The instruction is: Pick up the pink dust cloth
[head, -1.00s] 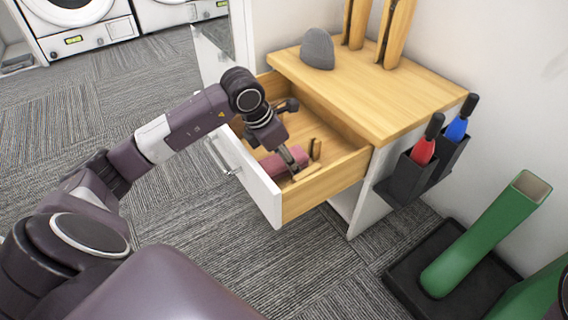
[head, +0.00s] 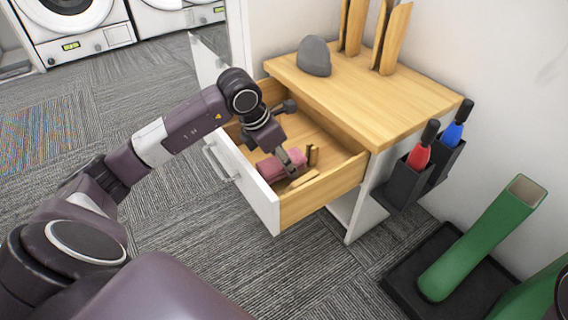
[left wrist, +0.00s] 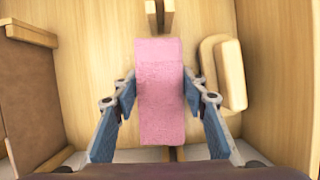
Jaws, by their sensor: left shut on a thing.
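The pink dust cloth (left wrist: 160,95) is a folded block inside the open wooden drawer (head: 318,188). My left gripper (left wrist: 160,92) reaches down into the drawer, with one finger on each side of the cloth, and is shut on it. In the head view the cloth (head: 268,170) shows beside the left gripper (head: 290,165), which partly covers it. I cannot tell whether the cloth is clear of the drawer floor. My right gripper is in neither view.
Wooden pieces (left wrist: 222,72) lie close beside the cloth, and a brown panel (left wrist: 30,105) is at the drawer's left in the wrist view. The cabinet top (head: 365,98) holds a grey rounded object (head: 314,57). A black holder (head: 403,182) hangs on its side.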

